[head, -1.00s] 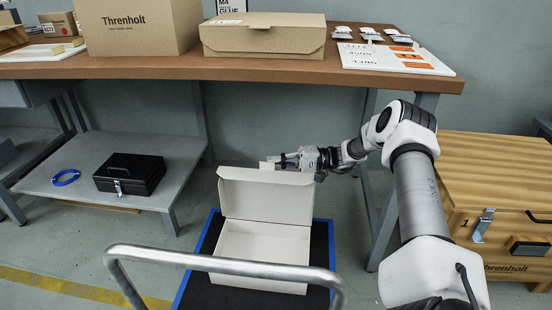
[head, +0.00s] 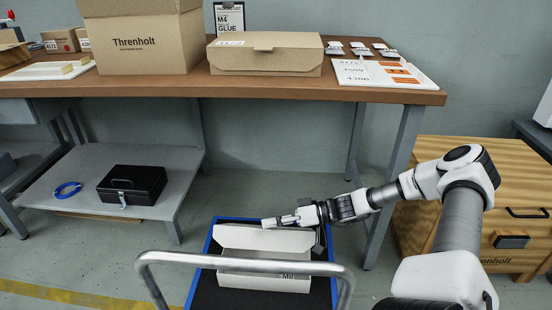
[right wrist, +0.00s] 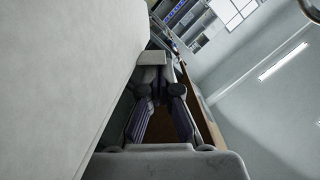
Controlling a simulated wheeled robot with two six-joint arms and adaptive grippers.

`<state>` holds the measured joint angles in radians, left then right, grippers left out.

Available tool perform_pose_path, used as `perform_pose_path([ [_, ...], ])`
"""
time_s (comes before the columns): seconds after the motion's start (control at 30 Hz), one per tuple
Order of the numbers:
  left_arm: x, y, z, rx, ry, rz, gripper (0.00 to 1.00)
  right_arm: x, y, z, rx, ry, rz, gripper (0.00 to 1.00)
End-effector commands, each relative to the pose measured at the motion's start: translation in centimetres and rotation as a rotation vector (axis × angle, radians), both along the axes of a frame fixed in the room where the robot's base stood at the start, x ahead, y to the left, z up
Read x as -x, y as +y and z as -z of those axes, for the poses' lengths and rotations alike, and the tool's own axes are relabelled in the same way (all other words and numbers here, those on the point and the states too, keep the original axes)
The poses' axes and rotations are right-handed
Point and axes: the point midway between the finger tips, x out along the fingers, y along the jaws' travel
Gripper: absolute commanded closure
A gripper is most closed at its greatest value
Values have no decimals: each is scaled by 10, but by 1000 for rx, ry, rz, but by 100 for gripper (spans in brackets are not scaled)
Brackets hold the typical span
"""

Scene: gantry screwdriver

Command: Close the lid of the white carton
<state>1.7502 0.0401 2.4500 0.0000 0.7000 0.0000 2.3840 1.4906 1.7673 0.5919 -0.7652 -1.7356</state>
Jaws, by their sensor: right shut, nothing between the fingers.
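The white carton (head: 265,283) stands on a blue-edged black platform below the bench. Its lid (head: 265,238) is tilted forward over the opening, not flat, and hides the inside. A silver rail crosses in front of the carton. My right gripper (head: 268,222) is shut and empty at the lid's upper edge, with its fingers pointing left. In the right wrist view the fingertips (right wrist: 152,60) are close beside a large pale surface (right wrist: 60,70), which looks like the lid. I cannot tell whether they touch it. My left gripper is not in view.
The silver rail (head: 240,262) runs across the platform (head: 205,290). The wooden bench (head: 300,88) above holds brown cartons (head: 265,58). A black box (head: 132,190) sits on the low shelf at left. A wooden drawer cabinet (head: 510,185) stands at right, behind my arm.

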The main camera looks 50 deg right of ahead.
Motion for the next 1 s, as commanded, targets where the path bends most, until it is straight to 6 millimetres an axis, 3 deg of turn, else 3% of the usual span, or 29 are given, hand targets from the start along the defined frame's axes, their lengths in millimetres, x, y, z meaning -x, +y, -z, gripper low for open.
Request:
perform_pose_path([
  [0.5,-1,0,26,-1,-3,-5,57,38,48,81,336,-267,6,100],
  [0.8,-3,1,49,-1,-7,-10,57,49,62,131,525,-411,4,100],
  [1.0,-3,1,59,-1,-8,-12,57,51,65,151,602,-470,4,100],
])
